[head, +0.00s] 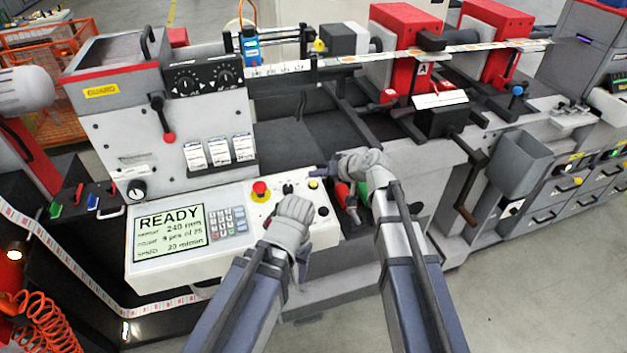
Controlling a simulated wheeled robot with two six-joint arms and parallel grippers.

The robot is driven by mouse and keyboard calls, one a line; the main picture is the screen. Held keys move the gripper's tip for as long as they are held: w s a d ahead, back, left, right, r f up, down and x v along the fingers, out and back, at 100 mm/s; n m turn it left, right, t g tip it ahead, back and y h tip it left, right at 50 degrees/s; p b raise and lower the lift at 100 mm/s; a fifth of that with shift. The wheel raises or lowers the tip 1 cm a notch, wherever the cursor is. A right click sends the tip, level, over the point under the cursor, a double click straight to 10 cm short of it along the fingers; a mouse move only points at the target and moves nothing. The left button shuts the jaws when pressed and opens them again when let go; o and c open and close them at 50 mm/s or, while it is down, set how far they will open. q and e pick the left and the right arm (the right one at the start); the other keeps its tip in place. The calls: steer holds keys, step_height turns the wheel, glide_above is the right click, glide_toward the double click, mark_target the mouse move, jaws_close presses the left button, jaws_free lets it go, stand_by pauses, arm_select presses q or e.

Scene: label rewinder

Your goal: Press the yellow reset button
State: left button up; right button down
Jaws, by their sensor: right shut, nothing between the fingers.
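The yellow button (313,184) is small and round, on the right part of the white control panel (172,275). My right gripper (318,170) is shut and empty. Its dark fingers point left, and their tips appear just behind and slightly right of the yellow button; I cannot tell their height or whether they touch anything. My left gripper (303,254) is over the panel's front right part, in front of the buttons. Its fingers are mostly hidden by its own pale wrist, so its opening does not show.
A red mushroom button (260,190) on a yellow base, a black knob (288,188) and a black button (323,211) surround the yellow one. A display (170,231) reads READY. Red- and green-handled tools (343,195) stand just right of the panel.

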mark_target(318, 192)
steer(key=r+p, duration=0.1)
steer(key=r, duration=0.1)
steer(key=r+p, duration=0.1)
steer(key=shift+s+d+r+p, duration=0.1)
steer(key=shift+s+r+p, duration=0.15)
steer(key=shift+p, duration=0.1)
stand_by(0.4)
steer(key=s+f+g, duration=0.1)
steer(key=s, duration=0.2)
steer(key=s+a+f+n+g+h, duration=0.1)
steer(key=s+f, duration=0.1)
steer(key=s, duration=0.1)
steer(key=s+f+g+h, duration=0.1)
steer(key=s+f, duration=0.1)
steer(key=s, duration=0.2)
steer(key=shift+a, duration=0.4)
steer(key=s+d+f+g+h, duration=0.2)
steer(key=s+d+h, duration=0.1)
steer(key=s, duration=0.4)
steer(key=s+d+f+g+h, duration=0.1)
steer(key=s+d+h, duration=0.3)
steer(key=s, duration=0.4)
steer(key=shift+s+f+n+g+h, duration=0.3)
steer(key=shift+f+g, duration=0.05)
steer(key=shift+g, duration=0.25)
steer(key=shift+a, duration=0.1)
